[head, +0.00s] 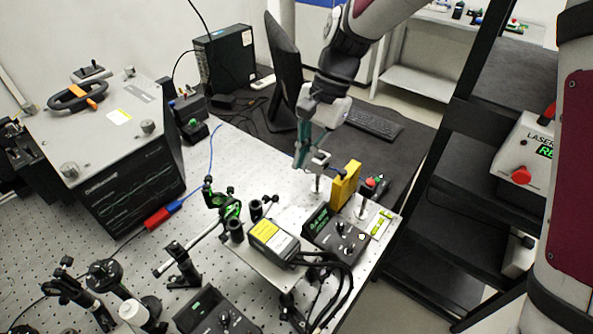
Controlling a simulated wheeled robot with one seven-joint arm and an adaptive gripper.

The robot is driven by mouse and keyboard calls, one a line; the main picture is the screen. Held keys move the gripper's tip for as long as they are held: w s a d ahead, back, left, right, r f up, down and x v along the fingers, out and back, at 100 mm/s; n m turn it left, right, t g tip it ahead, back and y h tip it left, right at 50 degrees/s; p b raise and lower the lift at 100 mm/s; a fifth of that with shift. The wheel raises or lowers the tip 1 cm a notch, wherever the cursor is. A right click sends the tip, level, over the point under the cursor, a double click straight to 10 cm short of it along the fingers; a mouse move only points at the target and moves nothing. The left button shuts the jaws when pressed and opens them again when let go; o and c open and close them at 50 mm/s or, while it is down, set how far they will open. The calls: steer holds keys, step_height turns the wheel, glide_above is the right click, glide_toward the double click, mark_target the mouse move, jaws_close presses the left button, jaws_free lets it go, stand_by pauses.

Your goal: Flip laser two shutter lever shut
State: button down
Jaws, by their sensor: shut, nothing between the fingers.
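My gripper (301,160) points down over the right end of the optical bench, its fingers shut and empty. The fingertips are close to a small grey post-mounted part (318,162) left of a yellow block (345,186). I cannot tell whether they touch it. A black laser box with a yellow label (273,240) sits on a raised plate in front. A black control box with a green display (336,234) is right of it. No shutter lever or "two" label can be made out at this size, so its position cannot be told.
A small device with a red button (372,184) stands right of the yellow block. A monitor (282,75) stands behind my gripper. A black shelf rack (440,190) is at the right.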

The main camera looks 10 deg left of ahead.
steer(key=s+a+f+p, duration=0.3)
steer(key=s+f, duration=0.1)
steer(key=f, duration=0.1)
steer(key=shift+s+f, duration=0.15)
steer(key=shift+s, duration=0.1)
steer(key=shift+w, duration=0.15)
stand_by(0.5)
